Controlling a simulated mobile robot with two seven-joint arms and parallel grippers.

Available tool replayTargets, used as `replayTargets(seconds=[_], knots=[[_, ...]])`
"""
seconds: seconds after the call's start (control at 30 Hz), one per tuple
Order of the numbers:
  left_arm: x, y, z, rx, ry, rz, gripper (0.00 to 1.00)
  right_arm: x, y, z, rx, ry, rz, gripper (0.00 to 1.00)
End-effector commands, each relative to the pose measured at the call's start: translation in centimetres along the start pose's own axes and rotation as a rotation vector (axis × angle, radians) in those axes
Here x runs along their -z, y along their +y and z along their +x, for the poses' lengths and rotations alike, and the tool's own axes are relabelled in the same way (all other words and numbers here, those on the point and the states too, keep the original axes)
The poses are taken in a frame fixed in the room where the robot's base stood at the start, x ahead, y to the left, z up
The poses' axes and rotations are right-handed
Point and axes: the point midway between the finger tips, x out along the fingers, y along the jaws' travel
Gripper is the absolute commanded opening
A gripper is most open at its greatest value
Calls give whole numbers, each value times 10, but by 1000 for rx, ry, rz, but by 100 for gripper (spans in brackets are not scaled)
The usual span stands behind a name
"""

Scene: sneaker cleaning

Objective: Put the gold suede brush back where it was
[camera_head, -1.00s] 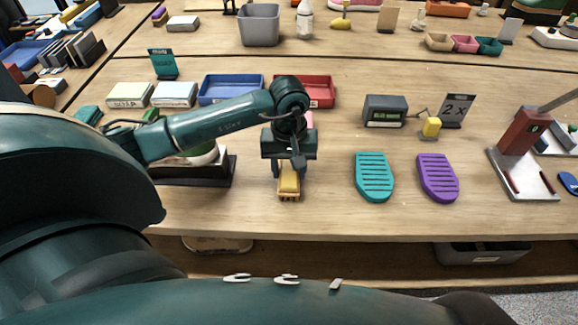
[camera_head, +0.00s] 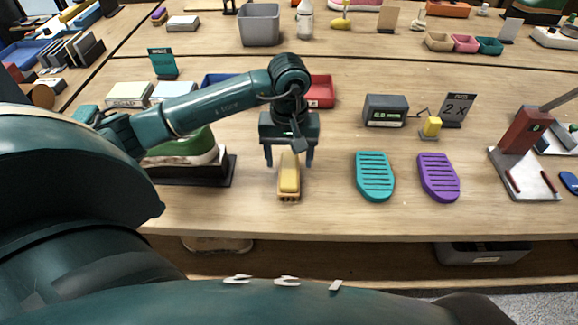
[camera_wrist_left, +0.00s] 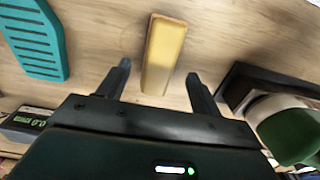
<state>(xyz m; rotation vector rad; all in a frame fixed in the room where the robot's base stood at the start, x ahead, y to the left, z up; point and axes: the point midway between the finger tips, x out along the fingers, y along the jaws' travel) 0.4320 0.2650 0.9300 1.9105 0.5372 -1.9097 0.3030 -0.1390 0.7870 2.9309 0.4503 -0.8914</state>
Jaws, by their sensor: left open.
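The gold suede brush (camera_head: 289,176) lies on the wooden table near its front edge, in front of my left gripper. It has a yellow-gold top over a tan, bristly-looking lower part. In the left wrist view the brush (camera_wrist_left: 164,52) lies just beyond and between the fingertips, clear of both. My left gripper (camera_head: 289,160) is open and empty, pointing down behind and above the brush; its two fingers also show in the left wrist view (camera_wrist_left: 160,82). My right gripper is not in view.
A green and white sneaker on a dark stand (camera_head: 215,179) is close on the left. Teal (camera_head: 374,177) and purple (camera_head: 438,177) ridged pads lie to the right. Blue and red (camera_head: 321,92) trays and a digital display box (camera_head: 385,111) are behind. Bare table surrounds the brush.

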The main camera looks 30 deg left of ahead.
Motion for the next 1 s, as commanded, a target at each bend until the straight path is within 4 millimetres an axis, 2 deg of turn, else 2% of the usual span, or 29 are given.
replayTargets(seconds=[0.2, 0.4, 0.6, 1.0], knots=[[1, 0, -48, -2, 6, -1, 65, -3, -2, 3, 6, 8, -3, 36], [0, 0, -76, -1, 2, -1, 65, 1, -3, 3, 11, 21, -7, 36], [0, 0, -83, 1, 1, 0, 65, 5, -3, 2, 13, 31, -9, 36], [0, 0, -83, 1, 0, -1, 65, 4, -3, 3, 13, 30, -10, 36]])
